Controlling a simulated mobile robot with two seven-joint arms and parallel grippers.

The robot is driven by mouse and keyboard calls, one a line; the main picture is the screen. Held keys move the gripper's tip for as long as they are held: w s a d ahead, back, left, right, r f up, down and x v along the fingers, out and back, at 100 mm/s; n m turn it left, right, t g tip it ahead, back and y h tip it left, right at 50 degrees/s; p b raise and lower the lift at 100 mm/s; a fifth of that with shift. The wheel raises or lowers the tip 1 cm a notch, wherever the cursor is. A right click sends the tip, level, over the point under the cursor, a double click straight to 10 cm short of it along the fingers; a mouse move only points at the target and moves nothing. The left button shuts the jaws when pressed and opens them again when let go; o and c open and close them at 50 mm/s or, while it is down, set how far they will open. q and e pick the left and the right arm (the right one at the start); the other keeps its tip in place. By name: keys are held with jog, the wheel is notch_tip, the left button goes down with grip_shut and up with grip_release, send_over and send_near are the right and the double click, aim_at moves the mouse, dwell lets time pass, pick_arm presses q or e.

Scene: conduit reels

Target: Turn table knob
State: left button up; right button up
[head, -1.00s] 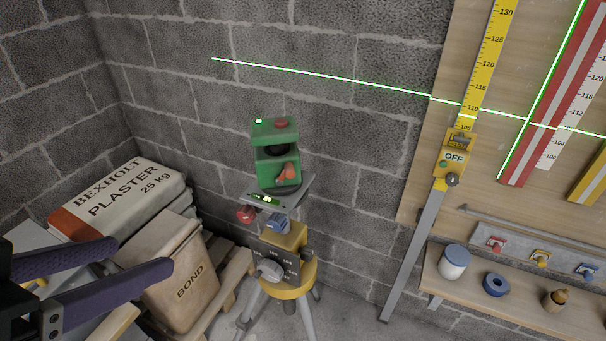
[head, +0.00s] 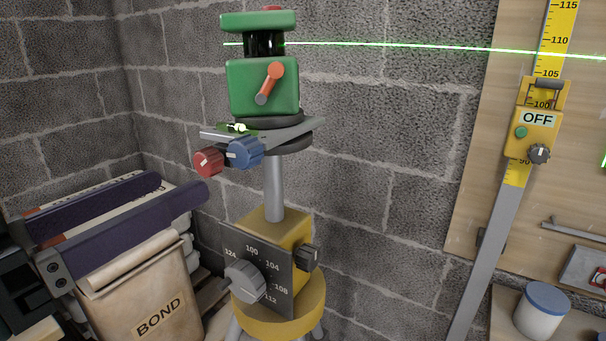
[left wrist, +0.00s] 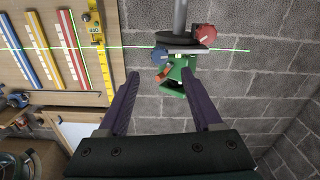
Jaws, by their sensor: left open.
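A green laser level (head: 262,88) stands on a small grey levelling table (head: 290,133) on a post. The table carries a red knob (head: 207,162) and a blue knob (head: 244,152) at its front, and a bubble vial (head: 236,127). In the left wrist view, upside down, are the red knob (left wrist: 204,32), blue knob (left wrist: 160,54) and laser level (left wrist: 182,74). My left gripper (head: 180,187) is open and empty, left of and slightly below the red knob, apart from it. Its fingers (left wrist: 160,74) frame the laser level in the wrist view. My right gripper is not in view.
Below the table are a yellow tripod head with a numbered dial and grey knob (head: 245,281). A block wall is close behind. A yellow staff with an OFF box (head: 533,130) stands right.

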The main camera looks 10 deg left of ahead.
aim_at(237, 154)
pick_arm(q)
jog(key=x, duration=0.9)
jog(key=shift+w+b, duration=0.15)
jog(key=shift+b, duration=0.2)
grip_shut()
